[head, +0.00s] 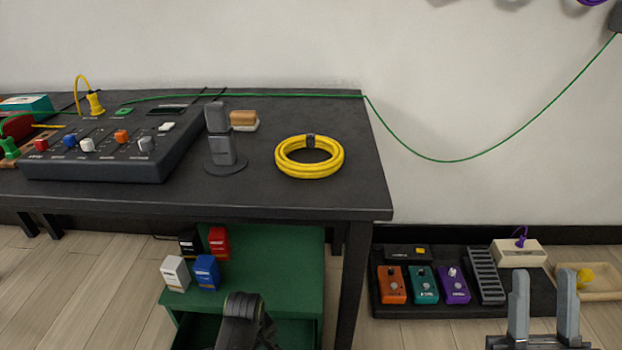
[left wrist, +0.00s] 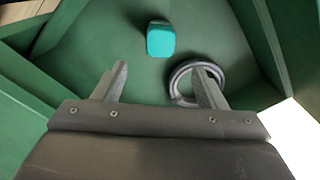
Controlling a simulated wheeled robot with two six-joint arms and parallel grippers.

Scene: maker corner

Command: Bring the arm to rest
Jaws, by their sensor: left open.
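My left gripper (left wrist: 159,69) is open in the left wrist view, with its two fingers apart and nothing between them. It points into a green-walled drawer (left wrist: 70,70). A teal block (left wrist: 161,39) lies in there beyond the fingertips. A grey ring (left wrist: 179,97) lies partly behind the right finger; I cannot tell whether they touch. In the head view a dark part of my left arm shows at the bottom over the green cabinet (head: 275,260), and its fingers are hidden. My right gripper (head: 543,278) is open and empty at the lower right, fingers upward.
The dark table (head: 280,205) holds a mixer (head: 95,165), a grey stand (head: 222,150) and a yellow cable coil (head: 309,157). A green cable (head: 440,160) sags along the wall. A pedal board (head: 385,308) stands on the floor near my right gripper. Small boxes stand on the cabinet.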

